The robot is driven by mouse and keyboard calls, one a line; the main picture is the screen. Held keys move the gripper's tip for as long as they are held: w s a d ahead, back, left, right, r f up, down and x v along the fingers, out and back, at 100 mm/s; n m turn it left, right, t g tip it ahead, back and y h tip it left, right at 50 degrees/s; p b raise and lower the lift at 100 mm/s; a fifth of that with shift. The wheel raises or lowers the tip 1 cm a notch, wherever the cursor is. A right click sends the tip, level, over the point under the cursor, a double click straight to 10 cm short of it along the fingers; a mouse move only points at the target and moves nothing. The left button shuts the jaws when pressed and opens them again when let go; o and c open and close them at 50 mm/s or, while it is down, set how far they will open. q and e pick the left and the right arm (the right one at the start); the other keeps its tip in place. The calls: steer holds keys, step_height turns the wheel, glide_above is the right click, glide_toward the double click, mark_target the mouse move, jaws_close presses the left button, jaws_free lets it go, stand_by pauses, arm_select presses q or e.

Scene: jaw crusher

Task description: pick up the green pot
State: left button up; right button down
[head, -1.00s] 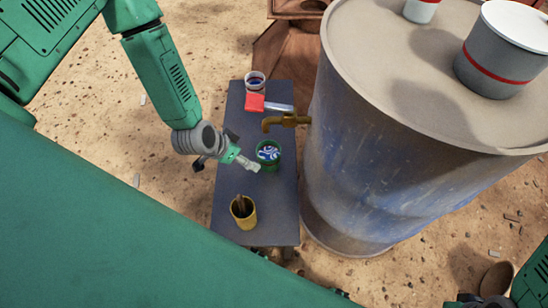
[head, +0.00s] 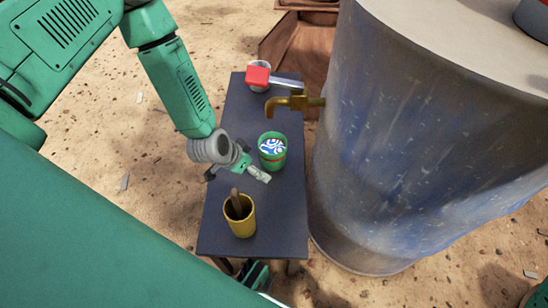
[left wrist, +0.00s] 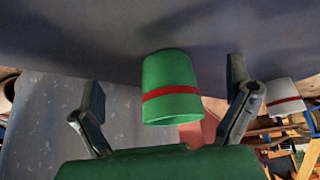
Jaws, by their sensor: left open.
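The green pot (head: 272,152), with a blue and white pattern at its top, stands on the narrow dark table (head: 270,205) under the brass tap. In the left wrist view the green pot (left wrist: 171,85) has a red band and appears upside down, ahead of and between the spread fingers. My left gripper (head: 262,176) is open and empty, just to the near side of the pot; its fingers also show in the left wrist view (left wrist: 165,108). A gap to the pot seems to remain, but contact is hard to judge. My right gripper is not seen.
A yellow pot (head: 240,216) with a brown handle in it stands nearer on the table. The brass tap (head: 290,104) juts from the large blue-grey barrel (head: 400,150) at right.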

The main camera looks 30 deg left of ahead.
mark_target(262, 152)
arm_select(q)
steer(key=w, duration=0.2)
steer(key=w+b, duration=0.1)
steer(key=w, duration=0.1)
steer(key=shift+d+f, duration=0.15)
steer(key=shift+d, duration=0.15)
steer(key=shift+w+d, duration=0.45)
steer(key=shift+w, duration=0.05)
steer(key=w, duration=0.1)
steer(key=w+d+b, duration=0.1)
steer(key=w+b, duration=0.1)
steer(key=w, duration=0.1)
steer(key=shift+d+f, duration=0.3)
steer(key=shift+w+a+f, duration=0.1)
steer(key=shift+w+f, duration=0.05)
steer(key=shift+a, duration=0.1)
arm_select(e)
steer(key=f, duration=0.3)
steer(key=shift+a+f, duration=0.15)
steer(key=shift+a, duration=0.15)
arm_select(q)
steer(key=shift+c, duration=0.3)
steer(key=shift+d, duration=0.2)
steer(key=c, duration=1.4)
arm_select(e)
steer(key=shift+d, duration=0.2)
